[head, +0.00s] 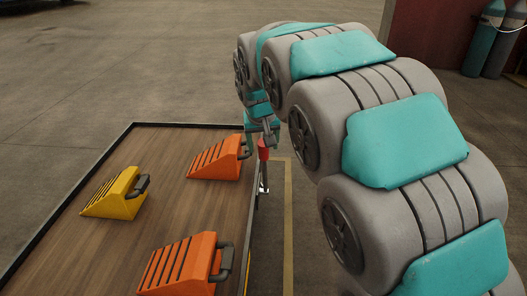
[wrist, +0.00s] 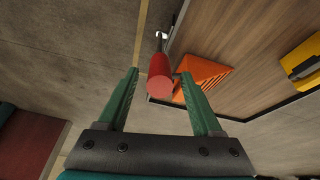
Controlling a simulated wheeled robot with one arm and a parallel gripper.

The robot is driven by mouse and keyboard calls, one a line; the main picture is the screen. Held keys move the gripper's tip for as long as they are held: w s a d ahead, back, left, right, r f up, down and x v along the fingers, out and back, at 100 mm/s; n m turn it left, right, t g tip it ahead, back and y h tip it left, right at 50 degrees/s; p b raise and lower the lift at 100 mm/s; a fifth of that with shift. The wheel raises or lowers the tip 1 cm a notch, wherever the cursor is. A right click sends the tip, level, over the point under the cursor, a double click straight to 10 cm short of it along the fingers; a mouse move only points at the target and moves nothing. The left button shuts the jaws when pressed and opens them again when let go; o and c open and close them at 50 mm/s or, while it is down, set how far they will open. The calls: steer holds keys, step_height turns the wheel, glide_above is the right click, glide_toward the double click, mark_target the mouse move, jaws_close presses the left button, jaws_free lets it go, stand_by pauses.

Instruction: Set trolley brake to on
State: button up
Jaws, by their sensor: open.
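The trolley (head: 165,148) has a wooden deck with a dark rim and stands at the left in the head view. Its brake lever has a red handle (head: 263,149) on a metal rod beside the trolley's right edge. In the wrist view the red handle (wrist: 159,80) points towards the camera, with its round end between my fingers. My gripper (wrist: 156,76) is open, one green finger on each side of the handle, and I see a gap on both sides. In the head view my gripper (head: 264,132) is small and partly hidden by my arm, just above the handle.
Orange wedge chocks (head: 217,158) and a yellow chock (head: 115,193) with dark handles lie on the deck. Another orange chock (head: 180,265) is nearer. Gas cylinders (head: 485,40) stand at the far upper right. The concrete floor behind the trolley is clear.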

mark_target(264, 162)
steer(key=x, duration=0.4)
steer(key=shift+w+f, duration=0.1)
steer(key=shift+f, duration=0.1)
jaws_close()
stand_by(0.3)
stand_by(0.9)
